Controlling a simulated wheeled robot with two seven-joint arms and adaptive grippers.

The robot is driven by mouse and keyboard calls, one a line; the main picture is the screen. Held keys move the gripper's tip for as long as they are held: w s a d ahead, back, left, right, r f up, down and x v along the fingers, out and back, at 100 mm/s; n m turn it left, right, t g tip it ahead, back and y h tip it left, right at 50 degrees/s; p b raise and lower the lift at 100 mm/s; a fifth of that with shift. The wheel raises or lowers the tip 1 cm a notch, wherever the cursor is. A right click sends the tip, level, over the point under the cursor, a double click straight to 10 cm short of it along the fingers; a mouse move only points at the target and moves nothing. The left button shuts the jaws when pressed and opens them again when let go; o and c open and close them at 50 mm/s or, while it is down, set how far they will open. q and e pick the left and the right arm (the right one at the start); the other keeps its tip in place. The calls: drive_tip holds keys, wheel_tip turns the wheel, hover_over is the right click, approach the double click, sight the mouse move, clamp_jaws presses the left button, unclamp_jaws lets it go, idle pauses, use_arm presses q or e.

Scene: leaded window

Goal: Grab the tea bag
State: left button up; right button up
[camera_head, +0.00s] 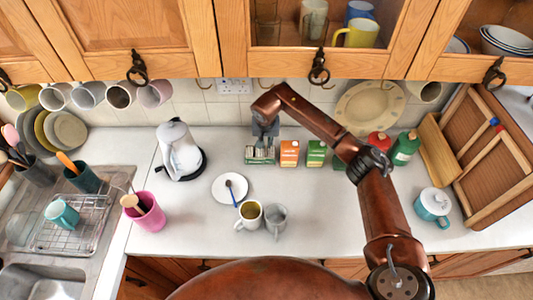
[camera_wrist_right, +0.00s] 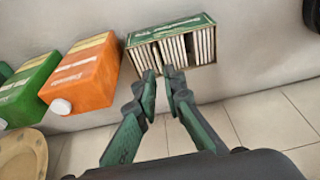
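The tea bags (camera_wrist_right: 175,50) stand upright in a row in an open green box (camera_wrist_right: 172,32), seen in the right wrist view. In the head view the tea box (camera_head: 260,157) is on the counter near the back wall, partly covered by my gripper. My right gripper (camera_head: 262,139) points down at it. In the wrist view the right fingertips (camera_wrist_right: 160,74) are at the near edge of the box, with a narrow gap between them and no tea bag clearly held. Whether they touch the bags I cannot tell. My left gripper is out of view.
An orange carton (camera_head: 289,154) and a green carton (camera_head: 315,154) stand right of the box. A kettle (camera_head: 178,150) is on the left. A saucer with a spoon (camera_head: 230,189), a mug (camera_head: 249,214) and a glass cup (camera_head: 276,220) stand in front. Cupboards (camera_head: 130,35) hang above.

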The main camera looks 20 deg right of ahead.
drive_tip(key=shift+x, duration=2)
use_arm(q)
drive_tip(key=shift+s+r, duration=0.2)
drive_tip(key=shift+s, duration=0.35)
use_arm(e)
drive_tip(key=shift+s, duration=0.1)
drive_tip(key=shift+c, duration=0.5)
clamp_jaws()
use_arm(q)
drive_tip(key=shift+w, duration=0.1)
use_arm(e)
drive_tip(key=shift+r, duration=0.2)
